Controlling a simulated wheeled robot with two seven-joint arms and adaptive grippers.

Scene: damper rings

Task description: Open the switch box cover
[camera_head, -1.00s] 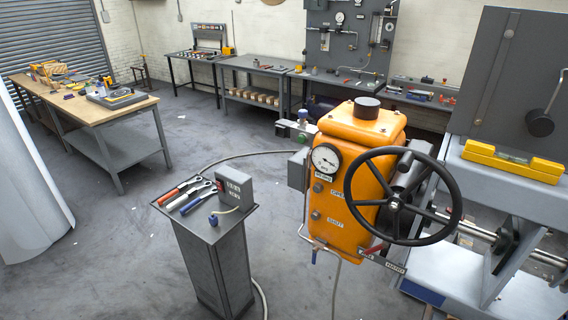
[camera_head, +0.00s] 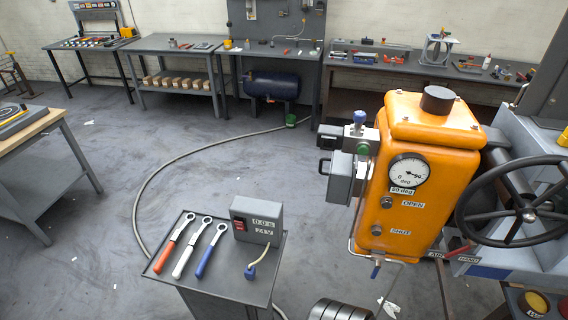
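A grey box (camera_head: 345,178), which looks like the switch box, is mounted on the left side of the orange actuator housing (camera_head: 418,185). Its front face looks closed, but I cannot make out a hinge or latch. Above it are grey fittings with a green part and a blue-topped part (camera_head: 360,118). The housing carries a round dial (camera_head: 408,172) and labels OPEN and SHUT. Neither of my grippers shows in the head view.
A black handwheel (camera_head: 528,212) is right of the housing. A grey pedestal top (camera_head: 205,272) holds red, white and blue-handled wrenches and a small counter box (camera_head: 256,220). Dark rings (camera_head: 340,311) are at the bottom. Open floor lies behind the pedestal; workbenches line the wall.

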